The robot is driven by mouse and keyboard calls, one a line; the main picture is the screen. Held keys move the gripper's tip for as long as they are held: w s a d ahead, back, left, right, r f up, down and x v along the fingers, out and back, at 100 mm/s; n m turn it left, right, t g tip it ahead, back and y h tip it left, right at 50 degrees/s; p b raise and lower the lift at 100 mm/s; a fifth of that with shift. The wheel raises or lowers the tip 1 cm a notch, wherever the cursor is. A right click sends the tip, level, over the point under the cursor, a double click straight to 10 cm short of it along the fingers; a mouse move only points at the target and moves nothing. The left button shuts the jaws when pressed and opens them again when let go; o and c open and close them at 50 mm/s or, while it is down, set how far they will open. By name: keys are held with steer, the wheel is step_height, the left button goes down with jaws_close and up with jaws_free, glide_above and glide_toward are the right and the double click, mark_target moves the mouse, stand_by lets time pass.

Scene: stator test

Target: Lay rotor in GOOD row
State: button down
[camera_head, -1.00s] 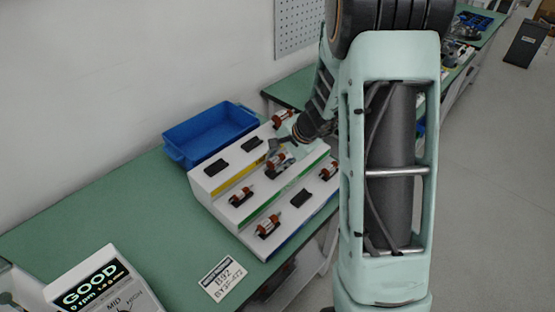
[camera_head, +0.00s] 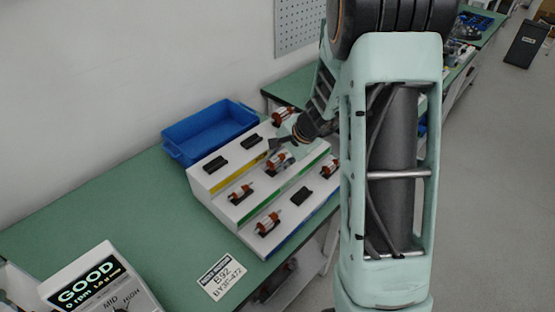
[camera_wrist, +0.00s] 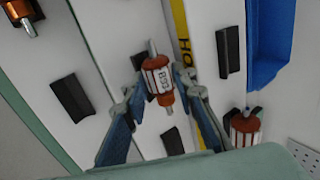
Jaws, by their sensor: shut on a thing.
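My gripper (camera_wrist: 158,100) is shut on a rotor (camera_wrist: 158,80) with red-brown ends, a silver shaft and a white label. In the head view, my gripper (camera_head: 275,148) and this rotor (camera_head: 278,160) are at the middle step of the white rack (camera_head: 222,210), the step with the green front stripe. Black cradle parts (camera_wrist: 172,141) show near both shaft ends. I cannot tell whether the rotor touches a cradle. The display (camera_head: 90,283) reads GOOD. The row labels are mostly hidden; "HO" shows on the yellow stripe (camera_wrist: 181,30).
Other rotors sit on the top step (camera_head: 283,115), middle step (camera_head: 240,193) and bottom step (camera_head: 267,225). Empty black cradles are on the top (camera_head: 215,165) and bottom (camera_head: 301,196) steps. A blue bin (camera_head: 210,132) stands behind the rack. A card (camera_head: 222,278) lies in front.

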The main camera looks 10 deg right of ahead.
steer(key=shift+s+f+b, duration=0.4)
steer(key=shift+f+b, duration=0.2)
steer(key=shift+f, duration=0.1)
steer(key=c, duration=1.8)
jaws_free()
steer(key=o, duration=0.3)
steer(key=shift+w+f, duration=0.1)
steer(key=shift+w, duration=0.25)
steer(key=shift+o, duration=0.2)
steer(key=shift+r, duration=0.25)
steer(key=shift+r, duration=0.2)
steer(key=v, duration=1.1)
steer(key=shift+s+d+r, duration=0.15)
steer(key=shift+s+d, duration=0.05)
